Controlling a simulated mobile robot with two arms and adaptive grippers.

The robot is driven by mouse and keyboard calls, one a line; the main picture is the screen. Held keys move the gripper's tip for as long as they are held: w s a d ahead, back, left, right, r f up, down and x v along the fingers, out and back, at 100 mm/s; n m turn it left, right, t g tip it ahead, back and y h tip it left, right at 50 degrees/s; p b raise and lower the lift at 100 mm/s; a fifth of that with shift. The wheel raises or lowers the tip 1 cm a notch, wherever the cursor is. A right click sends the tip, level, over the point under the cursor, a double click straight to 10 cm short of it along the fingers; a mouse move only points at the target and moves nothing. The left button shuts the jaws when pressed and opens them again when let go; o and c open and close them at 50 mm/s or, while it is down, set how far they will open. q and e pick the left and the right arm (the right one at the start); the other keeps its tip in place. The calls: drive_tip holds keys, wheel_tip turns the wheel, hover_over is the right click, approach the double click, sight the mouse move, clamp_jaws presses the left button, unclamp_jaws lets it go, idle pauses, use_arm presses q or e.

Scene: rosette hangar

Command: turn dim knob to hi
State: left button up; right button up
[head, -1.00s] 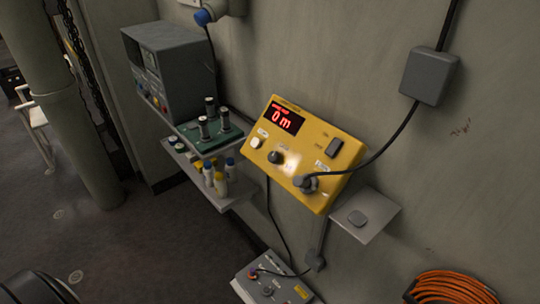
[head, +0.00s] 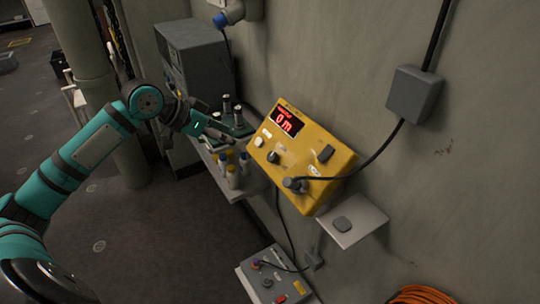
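A yellow panel box (head: 325,140) is on the wall, tilted in view, with a red display (head: 287,121) reading "0 m". It carries a dark round knob (head: 273,157), a pale button (head: 259,142) and a dark rocker switch (head: 326,153). The labels are too small to read, so I cannot tell whether the dark knob is the dim knob. My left gripper (head: 226,138) is just left of the panel, apart from it; its fingers are too small to judge. My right gripper is not in view.
A grey instrument box (head: 200,50) and a green rack with upright cylinders (head: 238,129) stand left of the panel. Several small bottles stand on a shelf (head: 240,192) below. A small shelf (head: 365,218) is at right. A grey control box (head: 258,278) is below.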

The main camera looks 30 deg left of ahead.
use_arm(q)
drive_tip(key=p, duration=0.5)
approach(270, 157)
drive_tip(key=x, duration=0.9)
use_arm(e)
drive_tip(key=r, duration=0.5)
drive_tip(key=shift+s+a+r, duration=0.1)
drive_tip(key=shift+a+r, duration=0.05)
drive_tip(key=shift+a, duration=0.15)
use_arm(q)
clamp_jaws()
